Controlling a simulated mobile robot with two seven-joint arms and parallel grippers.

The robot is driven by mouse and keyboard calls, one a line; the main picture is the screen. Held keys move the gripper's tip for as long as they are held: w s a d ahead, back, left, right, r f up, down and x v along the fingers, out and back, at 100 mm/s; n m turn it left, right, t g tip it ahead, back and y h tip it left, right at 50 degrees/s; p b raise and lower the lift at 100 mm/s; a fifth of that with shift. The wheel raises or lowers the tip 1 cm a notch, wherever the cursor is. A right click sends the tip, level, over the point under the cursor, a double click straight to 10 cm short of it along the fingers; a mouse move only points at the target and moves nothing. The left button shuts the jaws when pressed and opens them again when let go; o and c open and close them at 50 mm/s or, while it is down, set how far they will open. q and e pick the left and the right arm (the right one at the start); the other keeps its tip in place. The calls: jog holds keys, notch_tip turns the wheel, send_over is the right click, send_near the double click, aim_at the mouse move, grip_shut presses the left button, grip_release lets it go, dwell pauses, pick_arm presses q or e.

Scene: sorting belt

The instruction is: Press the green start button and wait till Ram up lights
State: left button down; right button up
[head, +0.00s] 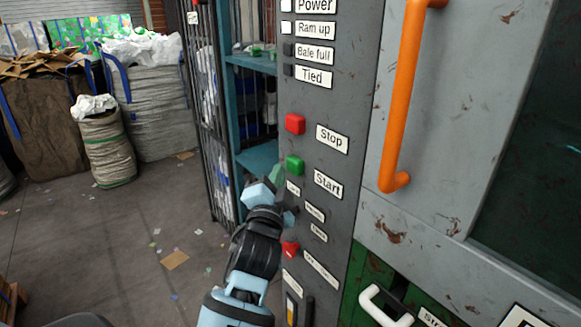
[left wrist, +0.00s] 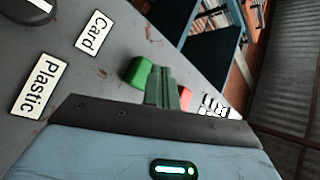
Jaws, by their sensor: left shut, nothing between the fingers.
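The green start button (head: 294,165) is on the grey control panel, left of the "Start" label (head: 328,184). It also shows in the left wrist view (left wrist: 141,73). My left gripper (head: 277,174) is shut and empty, its fingertips just below and left of the green button. In the left wrist view the fingers (left wrist: 163,88) overlap the button's edge; I cannot tell whether they touch it. The Ram up lamp (head: 286,28) looks bright white, like the Power lamp (head: 286,5) above it. My right gripper is not in view.
The red stop button (head: 295,124) is just above the green one. The lamps for Bale full (head: 288,49) and Tied (head: 288,71) are dark. A red knob (head: 290,249) sits lower on the panel. An orange handle (head: 400,100) is at right. Floor at left is open.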

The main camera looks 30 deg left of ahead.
pick_arm(q)
jog(key=shift+w, duration=0.2)
dwell(0.4)
jog(key=shift+w+d, duration=0.15)
jog(key=shift+w, duration=0.1)
